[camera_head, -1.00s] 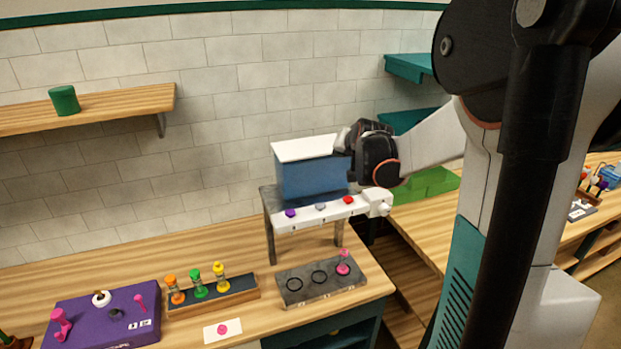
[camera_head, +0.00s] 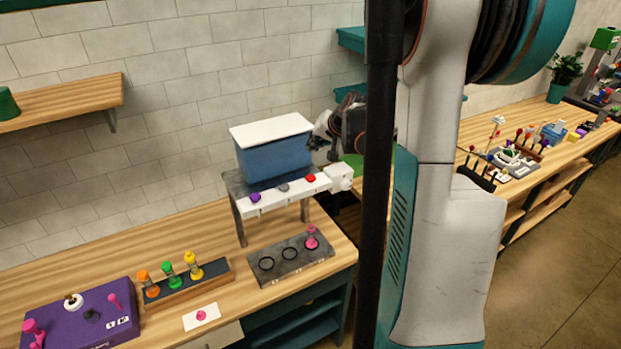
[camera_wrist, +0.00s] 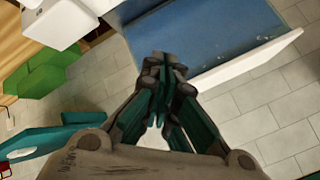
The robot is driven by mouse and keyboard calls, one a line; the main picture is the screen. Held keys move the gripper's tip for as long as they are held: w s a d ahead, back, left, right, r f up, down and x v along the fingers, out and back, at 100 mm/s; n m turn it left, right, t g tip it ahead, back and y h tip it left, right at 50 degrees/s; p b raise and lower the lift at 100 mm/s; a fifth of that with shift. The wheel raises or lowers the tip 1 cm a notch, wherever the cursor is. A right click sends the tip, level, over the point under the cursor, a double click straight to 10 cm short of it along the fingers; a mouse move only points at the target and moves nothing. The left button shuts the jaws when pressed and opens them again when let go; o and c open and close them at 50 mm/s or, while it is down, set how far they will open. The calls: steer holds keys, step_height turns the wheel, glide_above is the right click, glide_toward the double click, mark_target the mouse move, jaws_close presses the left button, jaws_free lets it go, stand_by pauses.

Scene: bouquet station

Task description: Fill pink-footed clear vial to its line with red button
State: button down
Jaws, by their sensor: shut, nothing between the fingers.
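The pink-footed vial (camera_head: 311,240) stands upright on the right ring of the grey dispenser base (camera_head: 290,259). Its liquid level is too small to tell. The red button (camera_head: 311,178) is the rightmost of three on the white bar (camera_head: 267,200), roughly above the vial. My gripper (camera_head: 318,141) is shut and empty, beside the upper right edge of the blue tank, above and behind the red button, apart from it. In the wrist view my shut fingertips (camera_wrist: 160,62) point toward the blue tank (camera_wrist: 215,35) and the white bar end; the red button does not show there.
The white-lidded blue tank (camera_head: 275,157) stands over the bar. A rack (camera_head: 190,283) holds orange, green and yellow vials. A purple board (camera_head: 80,318) and a card with a pink mark (camera_head: 201,316) lie at the left. Two rings on the base are empty.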

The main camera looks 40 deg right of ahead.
steer(key=b, duration=0.5)
glide_above(314, 177)
step_height(314, 177, down, 7)
steer(key=shift+w+f, duration=0.1)
steer(key=shift+w, duration=0.05)
steer(key=shift+f+b, duration=0.3)
steer(key=shift+f, duration=0.35)
stand_by(0.6)
steer(key=shift+f+b, duration=0.4)
steer(key=shift+b, duration=0.1)
steer(key=shift+f+b, duration=0.5)
steer(key=shift+f, duration=0.05)
stand_by(0.7)
steer(key=shift+r, duration=0.1)
steer(key=shift+r+p, duration=0.55)
steer(key=shift+r, duration=0.4)
steer(key=shift+r+p, duration=1.45)
steer(key=shift+r, duration=1)
